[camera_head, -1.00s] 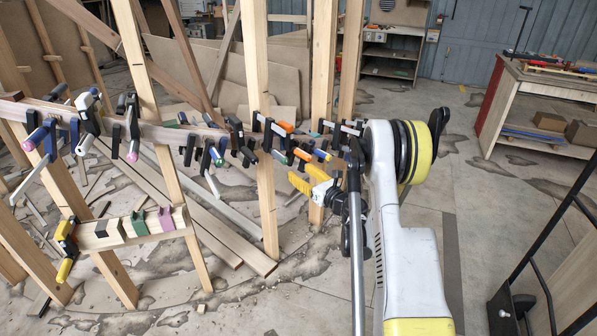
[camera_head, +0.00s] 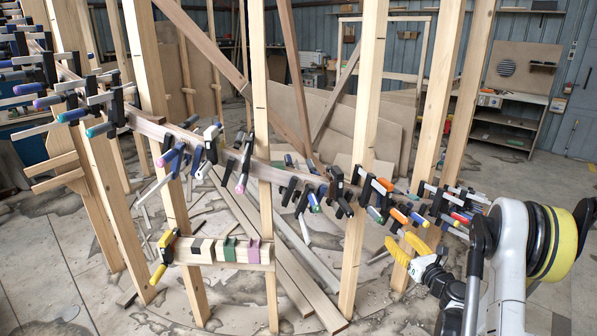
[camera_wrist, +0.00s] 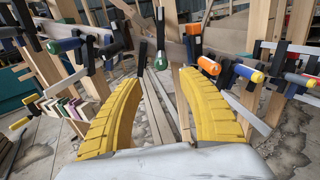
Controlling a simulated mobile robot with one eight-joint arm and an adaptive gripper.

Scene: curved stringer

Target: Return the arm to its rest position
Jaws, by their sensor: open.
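My arm, white with black and yellow bands, stands at the right of the head view. My gripper (camera_head: 405,246) has yellow ribbed fingers and points left toward the clamped stringer. In the wrist view the two fingers of my gripper (camera_wrist: 160,100) are spread apart with nothing between them. Beyond them are the clamps and planks on the floor. The curved wooden stringer (camera_head: 150,127) runs across the upright posts, with many clamps along it. The gripper appears close to the clamps at the stringer's right end; the head view does not settle the gap.
A lower wooden rail (camera_head: 197,252) at left holds a yellow-handled clamp (camera_head: 163,257) and several small coloured blocks. Upright posts (camera_head: 362,130) stand near my gripper. Long planks (camera_head: 290,278) lie on the floor. A workbench (camera_head: 510,125) stands at the back right.

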